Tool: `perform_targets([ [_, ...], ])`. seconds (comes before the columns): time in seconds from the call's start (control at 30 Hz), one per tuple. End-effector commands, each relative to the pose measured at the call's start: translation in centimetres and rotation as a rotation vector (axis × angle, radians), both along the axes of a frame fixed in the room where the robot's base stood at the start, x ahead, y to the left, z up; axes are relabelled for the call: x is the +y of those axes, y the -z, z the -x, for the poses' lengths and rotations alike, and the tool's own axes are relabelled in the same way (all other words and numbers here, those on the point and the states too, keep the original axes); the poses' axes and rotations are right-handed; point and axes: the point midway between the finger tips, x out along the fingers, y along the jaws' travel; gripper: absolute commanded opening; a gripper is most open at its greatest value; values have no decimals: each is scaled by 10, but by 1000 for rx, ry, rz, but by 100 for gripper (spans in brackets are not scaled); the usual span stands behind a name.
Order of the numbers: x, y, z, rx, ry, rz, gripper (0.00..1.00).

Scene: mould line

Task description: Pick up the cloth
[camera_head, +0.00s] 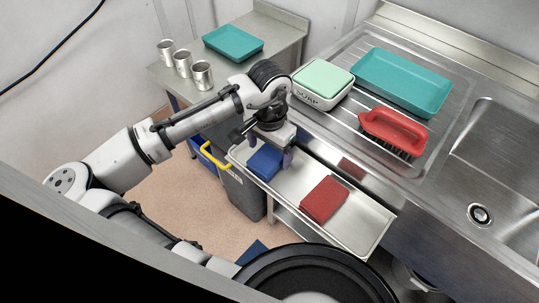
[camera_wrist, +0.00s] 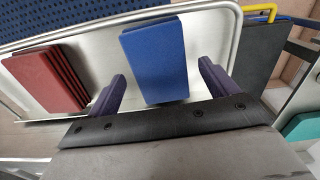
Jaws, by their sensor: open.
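A blue folded cloth (camera_head: 265,163) lies on a narrow metal shelf (camera_head: 286,190) in front of the sink unit; it also shows in the wrist view (camera_wrist: 155,62). A red folded cloth (camera_head: 324,200) lies farther right on the same shelf; in the wrist view it is at the left (camera_wrist: 45,78), with several layers at its edge. My gripper (camera_head: 269,150) points down over the blue cloth. In the wrist view its two fingers (camera_wrist: 162,74) are apart, one toward each side of the blue cloth, with nothing held. I cannot tell whether the fingertips touch the shelf.
A grey bin with a yellow handle (camera_head: 216,156) stands below the shelf's left end. On the drainer above are a soap box (camera_head: 318,96), a teal tray (camera_head: 425,93) and a red brush (camera_head: 394,127). Several metal cups (camera_head: 184,66) stand on the side table. The shelf has a raised rim.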

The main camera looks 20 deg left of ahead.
Motion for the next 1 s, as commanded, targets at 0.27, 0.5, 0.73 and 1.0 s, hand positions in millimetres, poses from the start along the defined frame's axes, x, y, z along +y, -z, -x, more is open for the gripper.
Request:
perform_targets([
  [0.27, 0, 23, 0, -3, 0, 1, 85],
  [0.5, 0, 23, 0, -3, 0, 1, 75],
  [0.73, 0, 22, 0, -3, 0, 1, 45],
  [1.0, 0, 22, 0, -3, 0, 1, 37],
])
